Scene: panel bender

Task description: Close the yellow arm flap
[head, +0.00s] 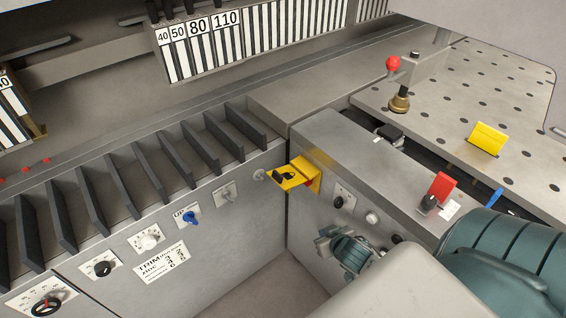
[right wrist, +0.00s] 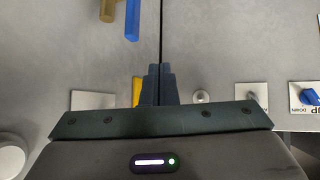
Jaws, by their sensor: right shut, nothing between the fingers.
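The yellow arm flap (head: 298,174) sits at the inner corner where the left and right grey panels meet. It sticks out from the right panel over the gap, with a dark catch on it and a red spot at its lower edge. My right gripper (head: 335,241) is shut and empty, below and a little right of the flap, apart from it in the head view. In the right wrist view, the shut fingers (right wrist: 157,84) point at the grey panels, and a yellow strip (right wrist: 138,92) shows just left of them, partly hidden. My left gripper is not in view.
The left panel carries a blue knob (head: 191,217) and a white dial (head: 149,240). On the right stand a red-knobbed lever (head: 393,63), a yellow block (head: 488,138) and a red switch (head: 442,187). Open floor (head: 290,290) lies between the panels.

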